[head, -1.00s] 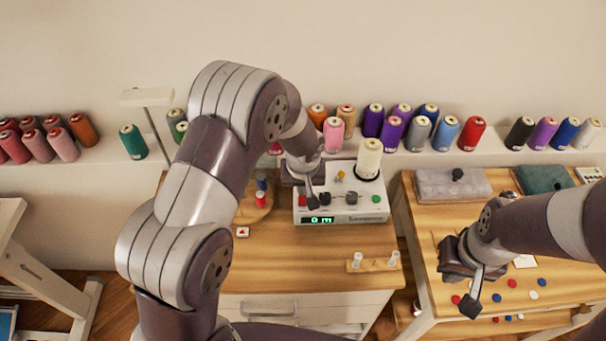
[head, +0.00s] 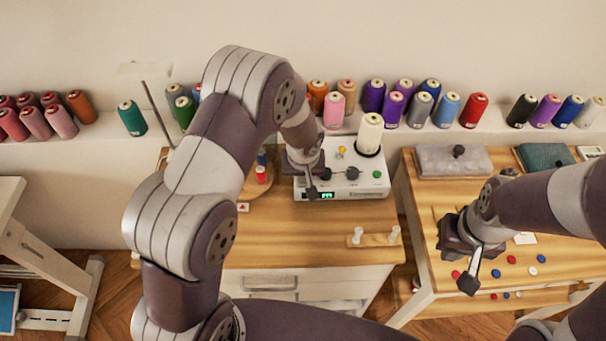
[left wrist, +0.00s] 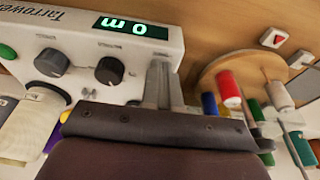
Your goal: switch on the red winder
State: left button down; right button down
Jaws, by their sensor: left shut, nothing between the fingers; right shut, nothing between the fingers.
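The white winder (head: 345,181) stands on the wooden cabinet, with a cream cone (head: 369,135) on top. In the left wrist view its front panel (left wrist: 80,25) shows upside down, with a lit green display (left wrist: 121,27) reading 0 m, two dark knobs (left wrist: 109,70) and a green button (left wrist: 6,52). My left gripper (head: 312,192) is shut and empty at the left end of the panel; its fingers show in the left wrist view (left wrist: 160,72).
A round wooden stand (head: 262,187) with small spools is left of the winder. A wooden holder with white pegs (head: 374,239) is near the front edge. Cones line the shelf (head: 500,128) behind.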

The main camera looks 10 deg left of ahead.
pick_arm(q)
jog(key=shift+w+a+r+p, duration=0.15)
jog(key=shift+w+r+p, duration=0.15)
jog(key=shift+w+p, duration=0.2)
jog(key=shift+w+a, duration=0.1)
jog(key=shift+w, duration=0.3)
jog(key=shift+r+p, duration=0.3)
jog(key=shift+p, duration=0.05)
jog(key=p+v, duration=0.3)
jog(key=shift+w+a+r, duration=0.1)
jog(key=shift+w+r, duration=0.1)
jog(key=shift+w, duration=0.15)
jog(key=s+d+r+b, duration=0.1)
jog(key=s+r+b, duration=0.1)
jog(key=s+r, duration=0.3)
jog(key=w+v, duration=0.1)
jog(key=v, duration=0.3)
